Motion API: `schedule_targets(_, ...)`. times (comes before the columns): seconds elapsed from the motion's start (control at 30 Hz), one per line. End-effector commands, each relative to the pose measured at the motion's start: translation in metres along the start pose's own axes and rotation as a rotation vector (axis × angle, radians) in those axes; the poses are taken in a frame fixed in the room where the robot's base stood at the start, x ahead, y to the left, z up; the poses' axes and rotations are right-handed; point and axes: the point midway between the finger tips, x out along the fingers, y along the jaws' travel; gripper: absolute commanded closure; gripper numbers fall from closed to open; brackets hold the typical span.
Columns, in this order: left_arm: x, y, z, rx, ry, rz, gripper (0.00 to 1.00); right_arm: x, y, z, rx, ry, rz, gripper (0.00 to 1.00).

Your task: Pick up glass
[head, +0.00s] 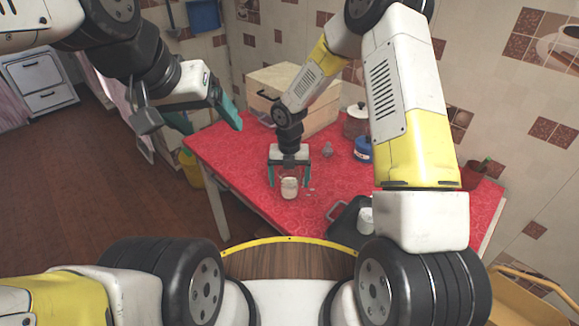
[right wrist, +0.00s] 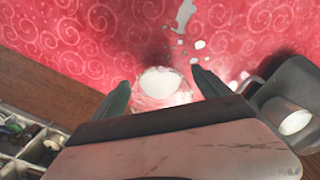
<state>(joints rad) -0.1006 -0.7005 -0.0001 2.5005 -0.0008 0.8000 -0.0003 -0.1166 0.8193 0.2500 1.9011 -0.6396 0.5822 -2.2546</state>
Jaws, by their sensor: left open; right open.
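A clear glass with whitish contents (head: 289,188) stands on the red patterned table (head: 235,160). My right gripper (head: 288,184) is open, with its two teal fingers on either side of the glass. In the right wrist view the glass (right wrist: 163,88) shows between the fingertips of the right gripper (right wrist: 158,92), partly hidden by the gripper body. I cannot tell whether the fingers touch it. My left gripper (head: 208,122) is open and empty, in the air to the left of the table.
A dark tray (head: 338,210) with a white cup (head: 366,219) is right of the glass. White spots lie beside the glass. A wooden box (head: 290,82), a lidded jar (head: 356,122) and a blue container (head: 363,149) stand farther back. The table's left part is clear.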

Motion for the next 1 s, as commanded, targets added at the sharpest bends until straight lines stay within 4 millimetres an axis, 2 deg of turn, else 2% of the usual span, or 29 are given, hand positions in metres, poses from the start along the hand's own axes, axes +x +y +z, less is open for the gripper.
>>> schedule_targets(0.1, 0.0, 0.0, -0.0001, -0.001, 0.0, 0.0, 0.21, 0.0094, -0.0002, 0.0002, 0.0, -0.001, 0.0, 0.12)
schedule_targets(0.33, 0.0, 0.0, -0.0001, -0.001, 0.0, 0.0, 0.21, 0.0105, -0.0004, 0.0004, 0.001, -0.001, 0.0, 0.12)
schedule_targets(0.37, 0.0, 0.0, -0.0002, -0.001, 0.0, 0.0, 0.21, 0.0105, -0.0004, 0.0004, 0.001, -0.001, 0.0, 0.16)
schedule_targets(0.77, 0.0, 0.0, -0.0002, -0.001, 0.0, 0.0, 0.21, 0.0102, -0.0003, 0.0002, 0.001, -0.001, 0.0, 0.95)
schedule_targets(1.0, 0.0, 0.0, -0.0002, -0.001, 0.0, 0.0, 0.21, 0.0097, -0.0002, 0.0005, 0.001, -0.002, 0.0, 0.96)
